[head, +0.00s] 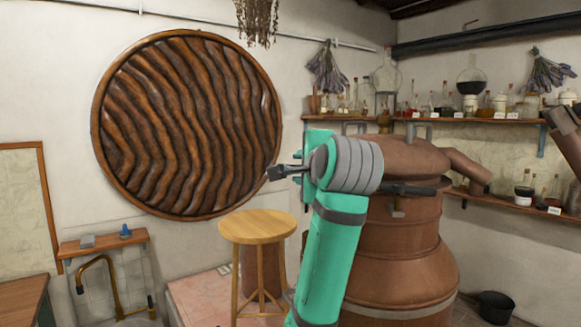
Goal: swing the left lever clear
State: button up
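A large copper still (405,255) with a domed lid (405,155) stands right of centre. A dark lever (415,190) lies roughly level across its front, just below the lid, above a small bracket. I cannot tell whether this is the left lever. My green and grey arm rises in front of the still and hides its left side, where another lever may be hidden. My dark gripper (278,172) points left, apart from the visible lever, with the round wall panel behind it. It is small and seen side-on; its finger opening does not show clearly. No held thing is visible.
A round wooden stool (257,226) stands left of my arm, below the gripper. A copper pipe (465,168) leaves the lid to the right. Shelves (480,121) with glassware line the right wall. A black pot (495,306) sits at lower right.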

jog(key=x, duration=1)
jog(key=shift+a, duration=0.35)
jog(key=shift+w+d+f, duration=0.1)
grip_shut()
jog(key=shift+d, duration=0.15)
